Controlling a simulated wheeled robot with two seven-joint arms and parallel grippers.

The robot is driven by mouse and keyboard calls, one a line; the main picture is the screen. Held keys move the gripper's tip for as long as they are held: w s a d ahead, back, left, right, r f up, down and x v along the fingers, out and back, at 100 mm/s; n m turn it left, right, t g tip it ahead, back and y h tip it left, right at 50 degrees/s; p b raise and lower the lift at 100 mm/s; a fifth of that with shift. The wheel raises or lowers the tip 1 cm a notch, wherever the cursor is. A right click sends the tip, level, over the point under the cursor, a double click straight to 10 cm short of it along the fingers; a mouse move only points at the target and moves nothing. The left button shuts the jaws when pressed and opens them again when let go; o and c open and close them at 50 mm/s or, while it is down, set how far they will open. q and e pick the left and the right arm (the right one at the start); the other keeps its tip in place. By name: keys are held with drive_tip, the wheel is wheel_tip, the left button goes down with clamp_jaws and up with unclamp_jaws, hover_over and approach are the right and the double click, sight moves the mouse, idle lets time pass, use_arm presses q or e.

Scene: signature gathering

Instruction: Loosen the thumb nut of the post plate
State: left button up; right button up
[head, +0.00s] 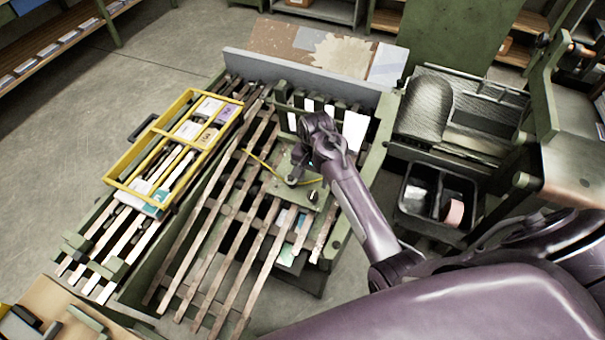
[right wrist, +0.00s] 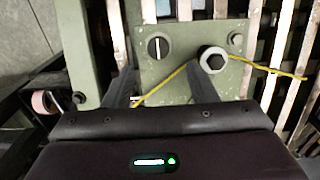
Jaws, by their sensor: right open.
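The green post plate (right wrist: 183,78) is bolted over the slatted bed, and it shows in the head view (head: 286,189). A dark round knob with a pale bar across it (right wrist: 158,48), which looks like the thumb nut, sits on the plate; it shows small in the head view (head: 313,196). Beside it stands a round grey post with a dark hex top (right wrist: 213,60), with a yellow cord (right wrist: 165,88) running past it. My right gripper (right wrist: 162,70) is open over the plate, its two dark fingers spread on either side below the knob in the picture, holding nothing. My left gripper is out of view.
A smaller bolt (right wrist: 235,38) sits near the plate's corner. A yellow tray of cards (head: 115,183) rests on the slats to the left. A black bin (head: 427,223) with a pink roll stands right of the bed. Wooden slats (head: 205,245) surround the plate.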

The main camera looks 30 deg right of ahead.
sight(313, 194)
drive_tip(key=shift+w+f, duration=0.25)
drive_tip(key=shift+s+f, duration=0.15)
drive_tip(key=shift+f, duration=0.2)
drive_tip(key=f, duration=0.4)
drive_tip(key=shift+s+f, duration=0.4)
drive_tip(key=shift+w+f, duration=0.1)
drive_tip(key=shift+f, duration=0.5)
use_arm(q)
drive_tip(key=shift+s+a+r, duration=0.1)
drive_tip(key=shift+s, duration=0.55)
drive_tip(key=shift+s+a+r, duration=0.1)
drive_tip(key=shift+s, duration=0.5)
use_arm(e)
drive_tip(key=c, duration=1)
